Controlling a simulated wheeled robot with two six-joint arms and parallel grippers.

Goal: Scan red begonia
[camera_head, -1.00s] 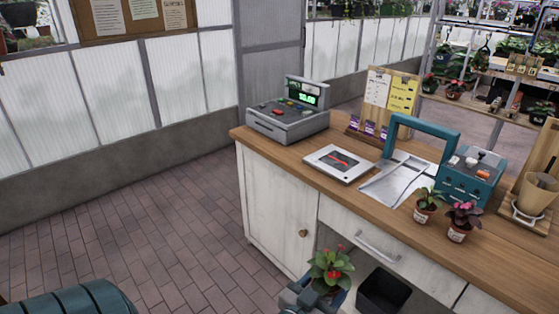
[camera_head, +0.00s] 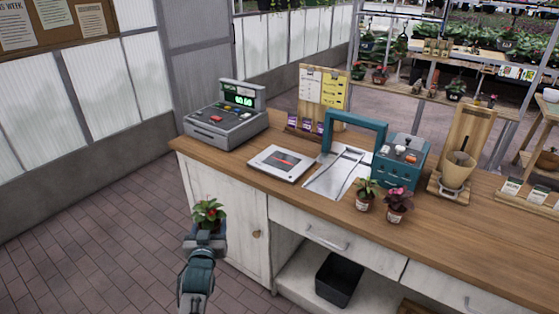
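A potted plant with green leaves and small red blooms (camera_head: 209,209), seemingly the red begonia, is at my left gripper (camera_head: 206,236). The gripper appears shut on its pot, which is mostly hidden by the gripper. It holds the plant upright in front of the counter's white cabinet, below the top's left end. A flat pale scanner plate with a red line (camera_head: 281,163) lies on the counter. Behind it to the left stands a grey register (camera_head: 227,124) with a lit green display. My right gripper is not in view.
On the wooden counter (camera_head: 440,232), a teal arched machine (camera_head: 402,164) with a metal tray stands right of the scanner. Two small potted plants (camera_head: 364,194) (camera_head: 397,205) stand at the front edge. A dark bin (camera_head: 338,280) sits on the shelf below.

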